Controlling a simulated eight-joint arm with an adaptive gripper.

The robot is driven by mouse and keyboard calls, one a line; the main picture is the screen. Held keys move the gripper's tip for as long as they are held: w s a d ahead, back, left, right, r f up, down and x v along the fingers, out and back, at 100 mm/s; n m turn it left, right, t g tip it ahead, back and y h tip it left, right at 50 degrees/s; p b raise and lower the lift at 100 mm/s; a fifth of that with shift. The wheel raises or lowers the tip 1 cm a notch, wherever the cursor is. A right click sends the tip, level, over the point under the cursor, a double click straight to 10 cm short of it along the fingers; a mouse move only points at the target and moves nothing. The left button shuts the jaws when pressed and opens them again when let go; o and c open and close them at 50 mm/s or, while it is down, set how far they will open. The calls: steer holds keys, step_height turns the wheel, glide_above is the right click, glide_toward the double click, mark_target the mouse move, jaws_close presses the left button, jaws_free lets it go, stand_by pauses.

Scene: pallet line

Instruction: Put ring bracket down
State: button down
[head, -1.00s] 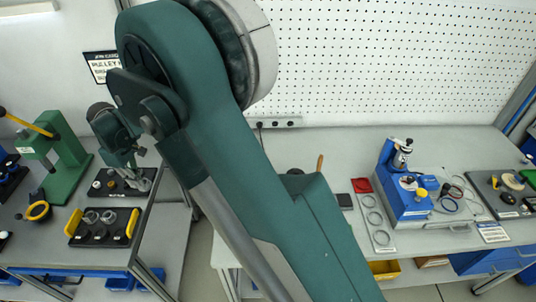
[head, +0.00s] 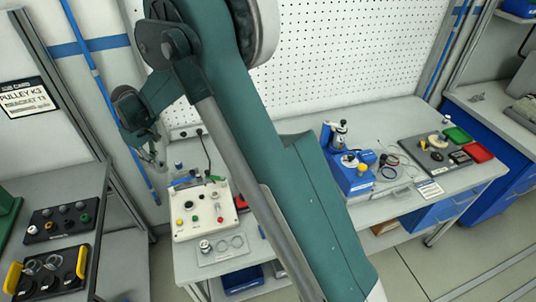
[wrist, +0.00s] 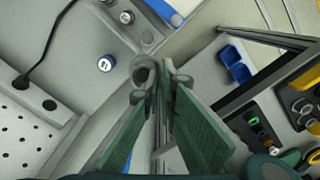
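My gripper (wrist: 160,88) points away from the wrist camera, its two green-padded fingers close together. A grey ring-shaped part, seemingly the ring bracket (wrist: 145,68), sits at the fingertips, and the gripper appears shut on it. In the head view my gripper (head: 150,148) hangs at the left, near the gap between the left bench and the middle bench. The held part is small there and hard to tell from the fingers. A black tray with yellow handles (head: 42,284) on the left bench holds grey ring parts.
A dark tray with knobs (head: 62,222) lies behind the yellow-handled tray. A pale control box (head: 203,212) with a cable and a plate with rings (head: 222,250) occupy the middle bench's left end. A blue fixture (head: 350,174) stands further right. A pegboard (head: 330,60) rises behind.

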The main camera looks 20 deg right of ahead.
steer(key=w+d+m, duration=0.3)
steer(key=d+m, duration=0.1)
steer(key=d, duration=1.6)
steer(key=w+d+m, duration=0.3)
steer(key=d+m, duration=0.2)
steer(key=d, duration=1.6)
steer(key=shift+w+r+p, duration=0.2)
steer(key=shift+r+p, duration=0.15)
steer(key=shift+r, duration=0.1)
steer(key=shift+f, duration=3.15)
steer(key=shift+f, duration=1.85)
steer(key=shift+f, duration=0.2)
steer(key=c, duration=2.7)
jaws_free()
